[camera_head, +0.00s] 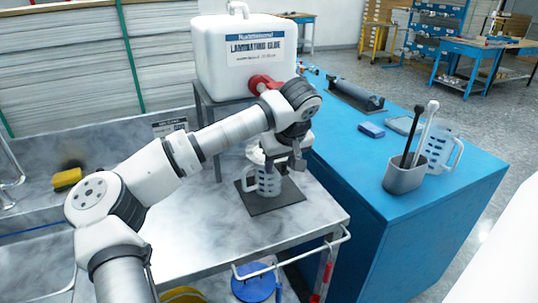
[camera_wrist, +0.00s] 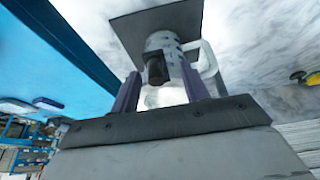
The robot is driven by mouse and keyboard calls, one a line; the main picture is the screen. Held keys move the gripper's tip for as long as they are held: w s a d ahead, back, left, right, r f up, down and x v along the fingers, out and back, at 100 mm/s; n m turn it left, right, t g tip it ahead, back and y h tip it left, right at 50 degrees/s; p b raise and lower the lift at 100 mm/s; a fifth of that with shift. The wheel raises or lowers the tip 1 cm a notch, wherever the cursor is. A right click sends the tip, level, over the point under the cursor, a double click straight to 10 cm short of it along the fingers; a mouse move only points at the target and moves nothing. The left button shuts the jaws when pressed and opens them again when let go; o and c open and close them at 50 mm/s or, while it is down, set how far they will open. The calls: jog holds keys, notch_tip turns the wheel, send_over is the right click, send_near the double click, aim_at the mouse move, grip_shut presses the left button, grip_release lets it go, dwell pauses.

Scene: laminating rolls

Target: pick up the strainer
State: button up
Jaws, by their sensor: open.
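My gripper (camera_head: 280,164) is above and close to a translucent measuring jug (camera_head: 268,181) that stands on a dark square mat (camera_head: 287,198) on the steel worktop. In the wrist view, the two purple fingers (camera_wrist: 160,74) are apart, with the jug (camera_wrist: 162,41) and its white handle beyond them. A short dark cylinder (camera_wrist: 157,70) shows between the fingers at the jug's near end. A pale rounded patch lies below it. I cannot tell whether either is the strainer. My wrist hides the jug's top in the head view. Nothing is clearly gripped.
A white glue container (camera_head: 248,60) with a red tap (camera_head: 263,85) stands just behind my wrist. A blue bench (camera_head: 400,222) at right holds a grey holder (camera_head: 404,178) with tall tools and another jug (camera_head: 446,152). A yellow sponge (camera_head: 67,180) lies by the sink.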

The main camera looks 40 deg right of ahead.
jog(key=shift+x, duration=0.85)
jog(key=shift+c, duration=0.4)
grip_shut()
jog(key=shift+r, duration=0.1)
